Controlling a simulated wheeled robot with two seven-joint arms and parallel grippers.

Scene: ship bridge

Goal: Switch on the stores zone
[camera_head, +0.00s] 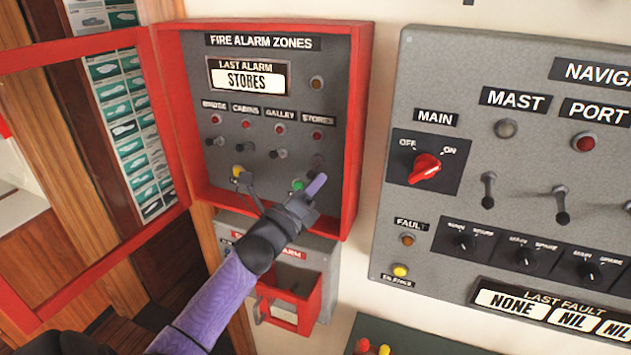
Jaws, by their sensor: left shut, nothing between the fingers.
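The grey fire alarm zones panel (335,85) sits in an open red box (362,110) on the wall. Its labels read bridge, cabins, galley and stores, with a small lamp and a lever switch under each. The stores lamp (317,135) looks dark red. The stores switch (318,161) is dark and blurred just above my fingertips, so its position and any contact are unclear. The galley switch (278,153) is to its left. My left gripper (316,185) is shut and empty, pointing up at the panel below the stores switch. My right gripper is out of view.
The red box door (80,50) stands open at left. A yellow button (238,171) and a green button (297,185) lie near my left gripper. A smaller alarm box (325,262) is below. The navigation panel (400,250) is at right.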

